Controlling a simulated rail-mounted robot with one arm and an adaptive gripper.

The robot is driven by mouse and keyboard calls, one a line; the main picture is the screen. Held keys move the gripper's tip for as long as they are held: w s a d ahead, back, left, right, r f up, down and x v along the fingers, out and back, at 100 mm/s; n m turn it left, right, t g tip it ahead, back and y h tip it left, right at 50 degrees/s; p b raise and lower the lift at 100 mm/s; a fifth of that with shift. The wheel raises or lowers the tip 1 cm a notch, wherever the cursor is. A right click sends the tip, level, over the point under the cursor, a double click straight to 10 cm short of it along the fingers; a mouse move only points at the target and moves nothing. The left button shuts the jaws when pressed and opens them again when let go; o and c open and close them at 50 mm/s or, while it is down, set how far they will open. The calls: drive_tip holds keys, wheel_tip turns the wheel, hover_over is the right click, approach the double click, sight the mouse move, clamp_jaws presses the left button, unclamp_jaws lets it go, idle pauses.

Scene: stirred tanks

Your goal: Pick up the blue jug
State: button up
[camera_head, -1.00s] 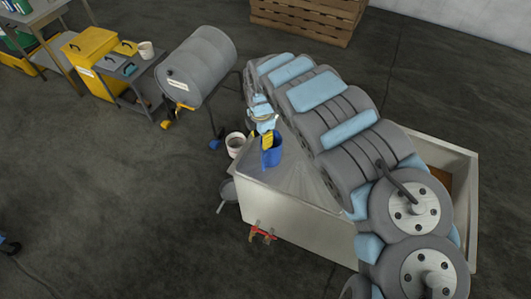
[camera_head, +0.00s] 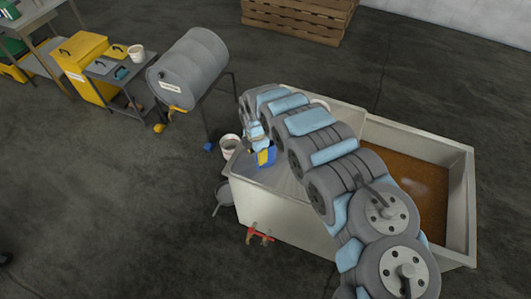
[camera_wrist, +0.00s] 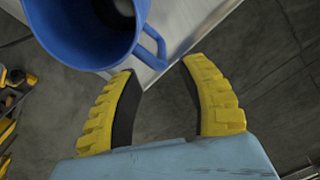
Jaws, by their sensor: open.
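The blue jug (camera_head: 272,154) stands at the left end of the tank's grey metal top in the head view, partly hidden by my gripper. In the wrist view the jug (camera_wrist: 88,32) is at the upper left, its open mouth and dark inside showing. Its handle (camera_wrist: 152,44) sticks out towards my fingers. My gripper (camera_wrist: 160,68) is open and empty, with its yellow, black-lined fingers spread just short of the handle. In the head view my gripper (camera_head: 262,157) shows small, right against the jug's outline; any contact cannot be told.
The steel tank (camera_head: 290,218) has a compartment of brown liquid (camera_head: 410,190) at right and a red-handled valve (camera_head: 259,235) in front. A white bucket (camera_head: 229,146) is just left of the jug. A grey drum (camera_head: 190,68) lies on a stand behind.

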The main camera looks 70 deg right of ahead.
sight(258, 165)
drive_tip(key=shift+s+f+b, duration=0.1)
drive_tip(key=shift+f+b, duration=0.6)
drive_tip(key=shift+f, duration=2.9)
clamp_jaws()
